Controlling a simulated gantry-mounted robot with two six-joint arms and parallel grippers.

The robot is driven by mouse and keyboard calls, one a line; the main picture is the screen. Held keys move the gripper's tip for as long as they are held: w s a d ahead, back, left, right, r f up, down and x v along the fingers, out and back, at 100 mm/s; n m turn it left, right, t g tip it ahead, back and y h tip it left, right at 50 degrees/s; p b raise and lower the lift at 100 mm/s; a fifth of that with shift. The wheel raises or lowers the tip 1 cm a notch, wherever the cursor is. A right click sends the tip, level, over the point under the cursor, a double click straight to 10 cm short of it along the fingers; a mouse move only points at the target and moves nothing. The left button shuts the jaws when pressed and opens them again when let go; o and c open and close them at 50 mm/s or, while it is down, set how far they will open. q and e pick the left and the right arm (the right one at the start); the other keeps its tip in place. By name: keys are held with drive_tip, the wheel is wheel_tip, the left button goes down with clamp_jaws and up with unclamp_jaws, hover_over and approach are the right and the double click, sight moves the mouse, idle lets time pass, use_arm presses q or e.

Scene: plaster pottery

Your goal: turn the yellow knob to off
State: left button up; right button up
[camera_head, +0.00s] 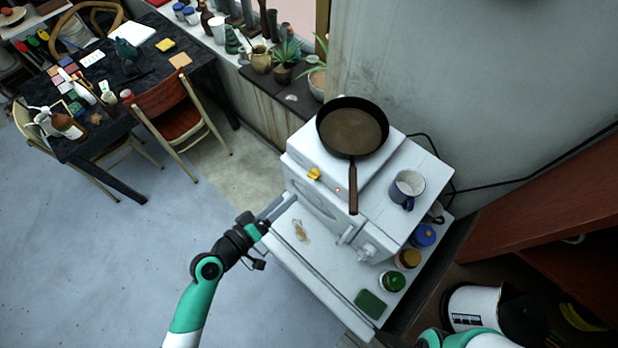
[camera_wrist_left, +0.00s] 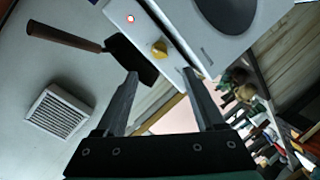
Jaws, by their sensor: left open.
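The yellow knob (camera_head: 313,174) is on the front of the white appliance (camera_head: 300,157), near its left upper corner. In the left wrist view the yellow knob (camera_wrist_left: 159,49) sits just beyond and between my fingertips, with a gap. A red light (camera_wrist_left: 131,19) glows beside it and also shows in the head view (camera_head: 337,190). My left gripper (camera_head: 279,208) is open and empty, in front of the appliance, left of and below the knob, not touching it. It also shows in the left wrist view (camera_wrist_left: 160,73). My right gripper is out of the picture.
A black pan (camera_head: 352,130) stands on top, its handle (camera_head: 353,187) jutting over the front. Several jars, including a green one (camera_head: 392,281), line the lower white surface's right. The floor at left is clear.

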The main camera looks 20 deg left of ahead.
sight(311, 177)
use_arm(q)
drive_tip(key=x, duration=1.1)
drive_tip(key=shift+r, duration=0.1)
clamp_jaws()
